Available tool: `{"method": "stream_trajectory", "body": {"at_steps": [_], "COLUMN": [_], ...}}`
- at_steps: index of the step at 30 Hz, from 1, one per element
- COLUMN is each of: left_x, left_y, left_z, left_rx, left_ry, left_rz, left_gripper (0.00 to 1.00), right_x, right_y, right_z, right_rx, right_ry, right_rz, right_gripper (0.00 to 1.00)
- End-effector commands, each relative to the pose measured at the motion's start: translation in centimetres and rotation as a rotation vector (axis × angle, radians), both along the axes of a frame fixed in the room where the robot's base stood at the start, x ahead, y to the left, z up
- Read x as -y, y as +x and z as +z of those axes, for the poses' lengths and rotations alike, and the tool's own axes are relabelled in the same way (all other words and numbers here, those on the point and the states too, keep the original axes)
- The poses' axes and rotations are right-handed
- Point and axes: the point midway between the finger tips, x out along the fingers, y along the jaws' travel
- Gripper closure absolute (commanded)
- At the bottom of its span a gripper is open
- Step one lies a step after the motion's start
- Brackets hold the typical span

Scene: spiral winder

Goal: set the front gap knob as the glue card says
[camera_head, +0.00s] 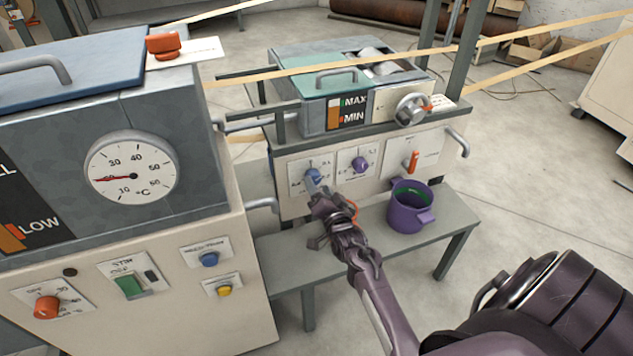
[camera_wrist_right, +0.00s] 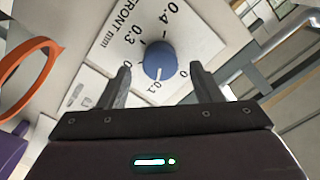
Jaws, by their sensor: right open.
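The front gap knob is a blue round knob (camera_head: 313,176) on a white dial plate of the further machine. In the right wrist view the knob (camera_wrist_right: 160,60) sits on a plate (camera_wrist_right: 205,42) marked "FRONT mm", with 0.1, 0.3 and 0.4 legible. A pale mark on the knob points roughly towards 0.1. My right gripper (camera_head: 317,192) is in front of the knob, open, with its fingers (camera_wrist_right: 160,80) on either side of it and apart from it. A white card (camera_head: 203,50) lies by a red clip on the near tank; its text is unreadable.
A purple knob (camera_head: 360,164) and an orange-red lever (camera_head: 412,160) are right of the blue knob. A purple mug (camera_head: 408,207) stands on the grey bench (camera_head: 455,215) below. The near tank (camera_head: 215,215) stands at left. A handwheel (camera_head: 411,110) is above.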

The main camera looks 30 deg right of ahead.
Motion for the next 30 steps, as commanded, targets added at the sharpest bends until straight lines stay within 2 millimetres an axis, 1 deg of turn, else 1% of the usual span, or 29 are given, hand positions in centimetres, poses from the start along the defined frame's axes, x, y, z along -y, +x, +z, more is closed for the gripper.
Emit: {"method": "stream_trajectory", "body": {"at_steps": [1,3,6,9,14,27,30], "left_x": [-0.2,-0.3,-0.4,-0.5,-0.6,-0.6,-0.6], "left_y": [-0.3,-0.5,-0.8,-0.9,-1.0,-1.0,-1.1], "left_z": [-0.3,-0.6,-1.1,-1.3,-1.5,-1.4,-1.4], "left_rx": [-0.003,-0.001,0.0,0.002,0.002,0.002,0.001], "left_ry": [0.001,0.003,0.004,0.005,0.006,0.006,0.006], "left_rz": [0.002,0.003,0.005,0.006,0.006,0.006,0.006], "left_gripper": [1.0,1.0,1.0,1.0,1.0,1.0,1.0], "right_x": [-0.2,-0.5,-0.8,-1.0,-1.1,-1.1,-1.4], "right_y": [-1.1,-2.2,-3.6,-4.5,-4.9,-4.8,-4.8], "right_z": [0.0,0.0,0.0,0.0,0.0,0.0,0.1], "right_rx": [-0.003,-0.002,-0.002,-0.001,0.0,-0.001,-0.023], "right_ry": [0.001,0.0,0.0,0.0,0.0,0.0,-0.015], "right_rz": [0.0,-0.001,-0.001,-0.001,-0.001,-0.001,0.008], "right_gripper": [0.41,0.41,0.41,0.41,0.41,0.41,0.41]}}
